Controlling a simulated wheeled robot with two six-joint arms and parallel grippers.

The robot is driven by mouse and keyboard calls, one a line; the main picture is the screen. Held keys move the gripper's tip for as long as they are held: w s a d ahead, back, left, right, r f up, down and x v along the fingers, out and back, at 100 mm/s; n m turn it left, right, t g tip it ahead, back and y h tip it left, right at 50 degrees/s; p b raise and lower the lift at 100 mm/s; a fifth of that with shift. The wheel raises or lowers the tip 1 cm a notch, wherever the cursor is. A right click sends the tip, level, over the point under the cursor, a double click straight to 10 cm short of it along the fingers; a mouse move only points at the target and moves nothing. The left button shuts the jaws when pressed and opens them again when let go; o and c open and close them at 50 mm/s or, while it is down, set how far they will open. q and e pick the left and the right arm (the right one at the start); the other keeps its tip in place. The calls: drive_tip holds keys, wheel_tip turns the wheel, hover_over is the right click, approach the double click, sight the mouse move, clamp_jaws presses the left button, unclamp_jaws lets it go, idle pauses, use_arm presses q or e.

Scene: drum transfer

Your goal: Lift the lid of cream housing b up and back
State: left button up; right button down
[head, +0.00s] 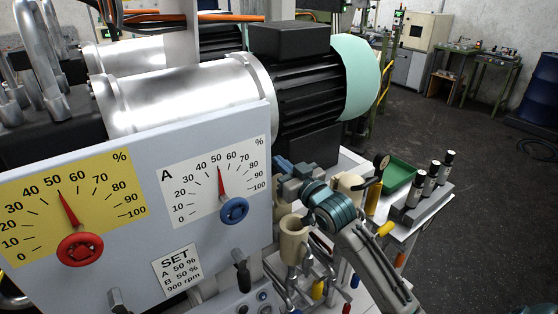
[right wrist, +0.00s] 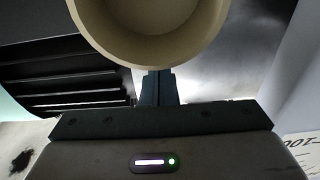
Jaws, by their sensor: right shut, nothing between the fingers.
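Two cream cup-like housings show in the head view: the nearer cream housing (head: 293,240) and the farther cream housing (head: 350,187), partly behind my wrist. No letter is readable on either, so I cannot tell which is b. My right gripper (head: 290,180) is beside them, its arm coming from the lower right. In the right wrist view its fingers (right wrist: 158,88) are together and empty, just below a large round cream part (right wrist: 150,55) that fills the top. I cannot tell whether they touch it, or whether that part is lid or housing. My left gripper is not in view.
A light grey panel with a yellow dial (head: 105,185) and a white dial (head: 190,170) stands left. A black motor (head: 305,95) is behind the gripper. A green tray (head: 398,172) and several dark cylinders (head: 418,187) are to the right. Open floor lies beyond.

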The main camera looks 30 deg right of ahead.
drive_tip(key=shift+w+a+f, duration=0.1)
drive_tip(key=shift+w+f, duration=0.35)
drive_tip(key=shift+w, duration=0.15)
drive_tip(key=shift+w+a+f+b, duration=0.1)
drive_tip(key=shift+w+f+b, duration=0.1)
drive_tip(key=shift+w, duration=0.45)
drive_tip(key=shift+w+a+f+b, duration=0.1)
drive_tip(key=shift+w+f+b, duration=0.05)
drive_tip(key=shift+w, duration=0.45)
